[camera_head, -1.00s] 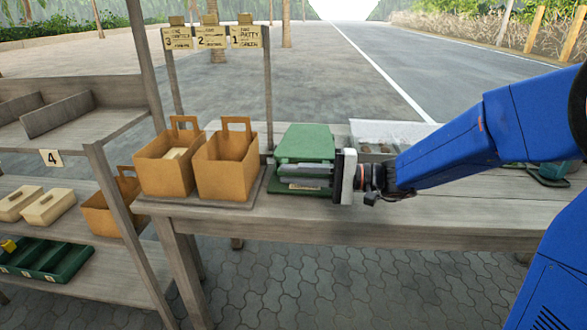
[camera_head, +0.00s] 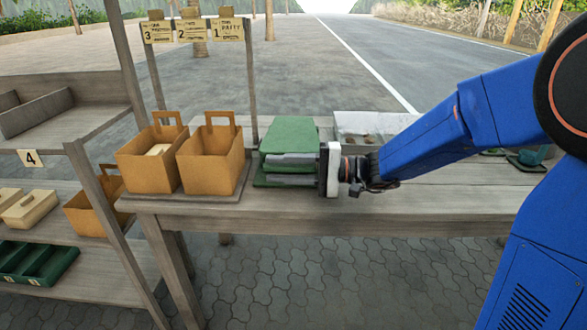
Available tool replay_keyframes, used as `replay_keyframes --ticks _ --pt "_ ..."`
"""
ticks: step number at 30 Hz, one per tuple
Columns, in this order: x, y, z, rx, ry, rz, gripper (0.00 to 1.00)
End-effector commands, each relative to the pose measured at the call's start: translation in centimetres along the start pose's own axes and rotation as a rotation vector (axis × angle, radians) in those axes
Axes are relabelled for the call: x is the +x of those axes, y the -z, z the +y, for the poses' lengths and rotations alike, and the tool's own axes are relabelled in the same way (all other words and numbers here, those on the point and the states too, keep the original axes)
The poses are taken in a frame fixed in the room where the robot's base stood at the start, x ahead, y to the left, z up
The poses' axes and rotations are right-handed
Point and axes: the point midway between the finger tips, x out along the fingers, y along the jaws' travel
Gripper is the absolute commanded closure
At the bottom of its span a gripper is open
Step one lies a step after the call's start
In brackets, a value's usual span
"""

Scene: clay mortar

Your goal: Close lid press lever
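A green box-like press (camera_head: 289,131) stands on the wooden table, right of two brown carriers. Its flat green top faces up and looks lowered over the base. The base edge (camera_head: 259,181) shows low at its left. My gripper (camera_head: 268,169) reaches in from the right, across the near side of the press. Its two grey fingers point left, one above the other, with a green strip visible between them. The fingers look apart; whether they touch the press is unclear. They hide much of its front, and I cannot make out a separate lever.
Two brown carriers (camera_head: 211,165) (camera_head: 147,170) stand close at the left on a board. A pale tray (camera_head: 378,124) lies behind my wrist. The table (camera_head: 440,205) is clear at the front right. A sign post frame (camera_head: 253,95) stands behind the press.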

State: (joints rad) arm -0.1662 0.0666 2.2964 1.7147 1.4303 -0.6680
Motion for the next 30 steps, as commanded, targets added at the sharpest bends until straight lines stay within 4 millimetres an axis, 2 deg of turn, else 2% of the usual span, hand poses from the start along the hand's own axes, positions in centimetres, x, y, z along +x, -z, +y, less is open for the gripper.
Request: replay_keyframes --ticks 5,30 --pt "-1.4 0.1 0.0 0.0 0.0 0.002 0.69" --pt "-13.9 0.1 0.0 0.0 0.001 0.004 0.69"
